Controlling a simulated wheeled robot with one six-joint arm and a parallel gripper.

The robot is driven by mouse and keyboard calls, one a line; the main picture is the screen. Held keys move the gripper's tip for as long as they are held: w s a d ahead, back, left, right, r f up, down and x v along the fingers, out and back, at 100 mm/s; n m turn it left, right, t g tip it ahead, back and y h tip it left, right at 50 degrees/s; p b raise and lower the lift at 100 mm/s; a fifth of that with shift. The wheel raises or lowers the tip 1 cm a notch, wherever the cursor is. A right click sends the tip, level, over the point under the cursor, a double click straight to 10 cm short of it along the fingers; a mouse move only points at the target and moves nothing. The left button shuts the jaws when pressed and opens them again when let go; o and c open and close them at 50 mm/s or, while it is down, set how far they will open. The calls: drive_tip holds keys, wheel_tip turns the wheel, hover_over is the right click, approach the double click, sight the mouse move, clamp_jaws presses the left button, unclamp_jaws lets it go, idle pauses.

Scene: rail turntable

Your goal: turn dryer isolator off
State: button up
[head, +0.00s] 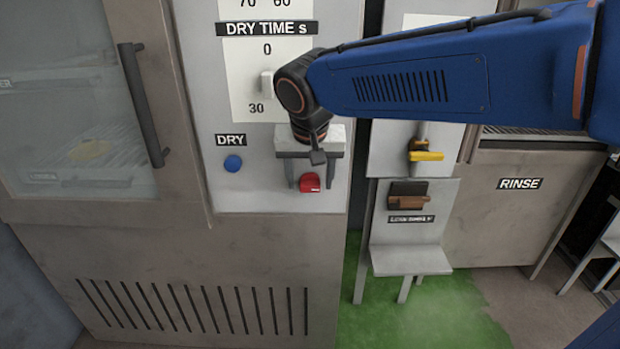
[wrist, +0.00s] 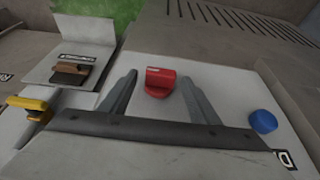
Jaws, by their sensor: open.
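A red rotary knob (head: 310,182) sits low on the dryer's pale control panel (head: 240,190), right of the blue DRY button (head: 232,163). I take it to be the dryer isolator, though its own label is not visible. My gripper (head: 310,172) is at the panel, with its fingers reaching toward the red knob. In the wrist view the red knob (wrist: 159,82) shows between the two spread fingers of my gripper (wrist: 160,82). The fingers are open, with a gap on each side of the knob. The DRY label is partly cut off there.
A yellow handle (head: 425,155) and a brown handle (head: 408,201) are on panels to the right. A white slider (head: 266,84) is on the DRY TIME scale above. The dryer door handle (head: 143,105) is at the left. Green floor (head: 420,310) lies below.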

drive_tip(key=c, duration=1.1)
drive_tip(key=shift+o, duration=0.2)
drive_tip(key=shift+a, duration=0.15)
drive_tip(key=h, duration=0.2)
drive_tip(key=shift+a+n+h, duration=0.3)
drive_tip(key=shift+a+h, duration=0.1)
drive_tip(key=h, duration=0.3)
drive_tip(key=a+n+h, duration=0.1)
drive_tip(key=shift+f, duration=0.3)
drive_tip(key=shift+a+f+n+t+h, duration=0.15)
drive_tip(key=shift+f+n+t+h, duration=0.2)
drive_tip(key=shift+h, duration=1.05)
drive_tip(key=shift+a+f+n+t+h, duration=0.1)
drive_tip(key=shift+f+n+t+h, duration=0.25)
drive_tip(key=shift+h, duration=1.05)
drive_tip(key=shift+a+f+n+t+h, duration=0.15)
drive_tip(key=shift+n+h, duration=0.35)
drive_tip(key=shift+h, duration=0.9)
